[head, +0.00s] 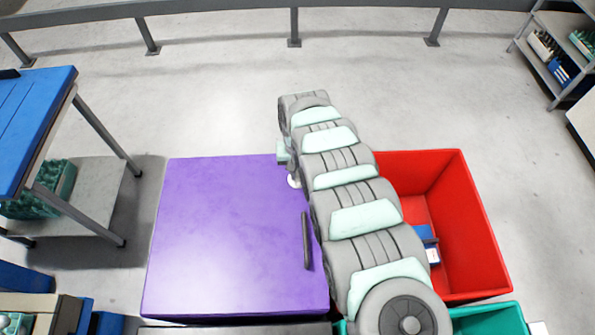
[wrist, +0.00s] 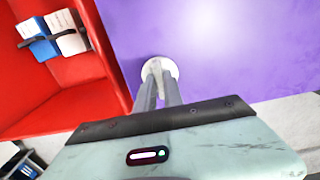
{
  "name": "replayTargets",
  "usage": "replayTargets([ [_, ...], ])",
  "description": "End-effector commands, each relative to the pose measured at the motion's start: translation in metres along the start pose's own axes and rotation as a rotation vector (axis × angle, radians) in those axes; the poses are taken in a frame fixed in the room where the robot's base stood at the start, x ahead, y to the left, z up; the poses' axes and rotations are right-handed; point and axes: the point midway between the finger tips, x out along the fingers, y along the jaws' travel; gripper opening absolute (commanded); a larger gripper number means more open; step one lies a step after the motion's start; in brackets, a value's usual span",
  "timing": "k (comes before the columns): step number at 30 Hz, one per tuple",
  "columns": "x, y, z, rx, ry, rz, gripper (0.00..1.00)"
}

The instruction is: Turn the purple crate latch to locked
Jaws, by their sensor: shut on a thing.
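The purple crate (head: 225,235) stands in the middle of the head view with its flat top up. The crate's latch (head: 294,182) shows as a small white disc near its far right edge, partly hidden by my arm. In the wrist view the purple surface (wrist: 225,55) fills the upper right, and the round white latch (wrist: 172,68) sits near its left edge. My gripper (wrist: 160,75) points down at the disc, its two fingers close together and shut on the latch's middle part. The fingers hide most of that part, so I cannot tell which way it is turned.
A dark bar handle (head: 306,240) lies on the crate's right side. A red bin (head: 480,220) with blue and white boxes stands right of it, and a green bin (head: 490,320) is in front. A blue-topped table (head: 35,120) stands left. The floor behind is clear.

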Motion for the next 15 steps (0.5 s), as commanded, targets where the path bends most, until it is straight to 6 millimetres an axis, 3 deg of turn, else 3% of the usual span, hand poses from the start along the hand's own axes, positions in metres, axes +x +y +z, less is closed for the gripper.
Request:
replayTargets([
  [15, -0.0014, -0.0006, -0.0001, 0.023, 0.0, 0.0, 0.0],
])
